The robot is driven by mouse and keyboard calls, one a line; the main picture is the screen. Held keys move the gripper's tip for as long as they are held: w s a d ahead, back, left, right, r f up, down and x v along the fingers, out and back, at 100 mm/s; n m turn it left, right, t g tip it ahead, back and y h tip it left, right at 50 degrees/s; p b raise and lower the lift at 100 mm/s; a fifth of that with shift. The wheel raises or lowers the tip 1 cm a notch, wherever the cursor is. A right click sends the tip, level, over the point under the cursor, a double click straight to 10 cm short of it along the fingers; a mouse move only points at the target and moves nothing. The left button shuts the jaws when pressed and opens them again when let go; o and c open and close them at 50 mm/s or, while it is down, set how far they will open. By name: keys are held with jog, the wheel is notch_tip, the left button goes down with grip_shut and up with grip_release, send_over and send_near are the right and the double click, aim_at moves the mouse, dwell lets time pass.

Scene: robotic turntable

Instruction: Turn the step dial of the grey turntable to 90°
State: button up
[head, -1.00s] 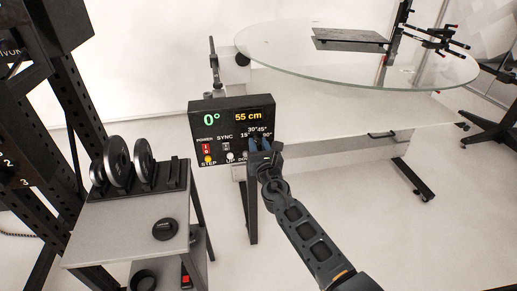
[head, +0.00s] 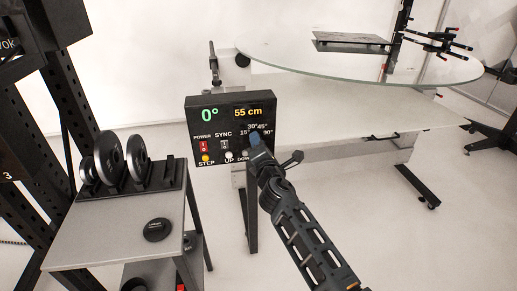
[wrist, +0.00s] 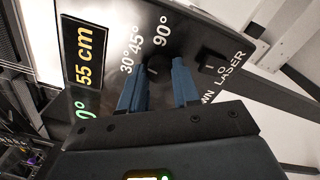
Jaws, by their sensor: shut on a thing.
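The black control panel (head: 196,122) faces me in the head view. Its display reads 0° in green and 55 cm in yellow. The step dial, a dark round knob (wrist: 158,66), shows between the blue fingers in the wrist view, among the 30°, 45° and 90° marks. Which mark it points to is unclear. My gripper (wrist: 158,82) is shut on the dial; in the head view my gripper (head: 256,138) hides the dial and part of the marks. The round glass turntable top (head: 330,75) stands behind the panel.
A black switch (wrist: 212,62) by the word LASER is beside the fingers. Left of the panel, a small grey table (head: 100,235) carries black discs in a rack (head: 135,182). A dark frame (head: 50,110) stands at the far left. Open floor lies to the right.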

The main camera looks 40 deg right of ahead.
jog(key=shift+f+m+b, duration=0.1)
jog(key=shift+m+b, duration=4.3)
jog(key=shift+m, duration=2.3)
jog(key=o, duration=1.1)
jog(key=shift+c, duration=0.2)
jog(key=v, duration=0.7)
jog(key=shift+s+a, duration=0.2)
jog(key=shift+a, duration=0.2)
